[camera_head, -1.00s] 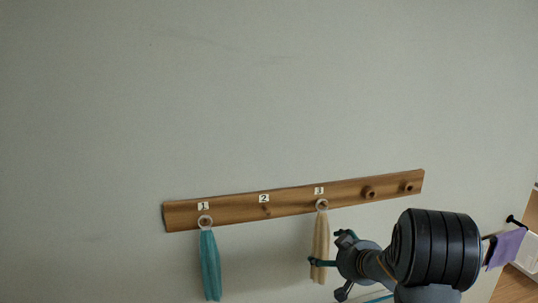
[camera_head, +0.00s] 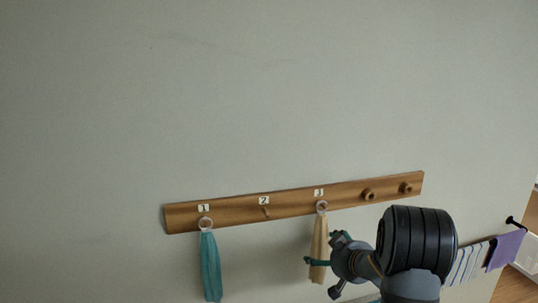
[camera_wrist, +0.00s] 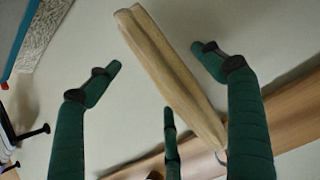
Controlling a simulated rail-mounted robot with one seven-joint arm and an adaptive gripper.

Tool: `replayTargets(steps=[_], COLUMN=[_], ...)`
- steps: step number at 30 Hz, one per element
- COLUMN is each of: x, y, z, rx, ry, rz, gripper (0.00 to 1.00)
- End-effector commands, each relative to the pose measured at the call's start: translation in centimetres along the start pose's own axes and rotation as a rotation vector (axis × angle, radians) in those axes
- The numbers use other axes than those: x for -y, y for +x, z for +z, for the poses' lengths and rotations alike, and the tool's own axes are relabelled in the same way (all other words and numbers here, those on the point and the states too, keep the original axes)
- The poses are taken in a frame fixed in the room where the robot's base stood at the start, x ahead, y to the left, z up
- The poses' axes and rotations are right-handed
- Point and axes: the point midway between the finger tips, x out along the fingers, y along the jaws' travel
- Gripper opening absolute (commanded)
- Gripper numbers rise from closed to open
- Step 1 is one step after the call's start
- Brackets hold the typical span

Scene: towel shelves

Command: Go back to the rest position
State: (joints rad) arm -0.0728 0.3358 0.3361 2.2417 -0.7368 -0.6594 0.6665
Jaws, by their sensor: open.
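My gripper (camera_head: 325,264) is open beside the beige towel (camera_head: 318,250), which hangs by a ring from the peg marked 3 on the wooden rail (camera_head: 235,212). In the wrist view, the gripper's green fingers (camera_wrist: 156,62) are spread, with the beige towel (camera_wrist: 170,75) showing between the two outer ones. No finger visibly closes on it; light contact cannot be ruled out. A teal towel (camera_head: 210,265) hangs by a ring from the peg marked 1. The peg marked 2 (camera_head: 266,212) is bare.
Two unnumbered pegs (camera_head: 368,194) at the rail's right end are bare. A striped towel (camera_head: 466,263) and a purple towel (camera_head: 506,249) hang lower right, partly behind my arm. A black knob (camera_head: 515,222) stands near the purple one. The wall above the rail is clear.

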Motion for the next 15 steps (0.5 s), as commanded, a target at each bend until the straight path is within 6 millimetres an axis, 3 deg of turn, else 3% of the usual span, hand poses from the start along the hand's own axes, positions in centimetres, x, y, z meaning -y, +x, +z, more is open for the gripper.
replayTargets(steps=[2, 15], x=[0.0, 0.0], y=[1.1, -7.8], z=[0.5, 0.0], rx=[0.001, -0.005], ry=[0.0, -0.003], rz=[-0.002, 0.001], gripper=[0.82, 0.82])
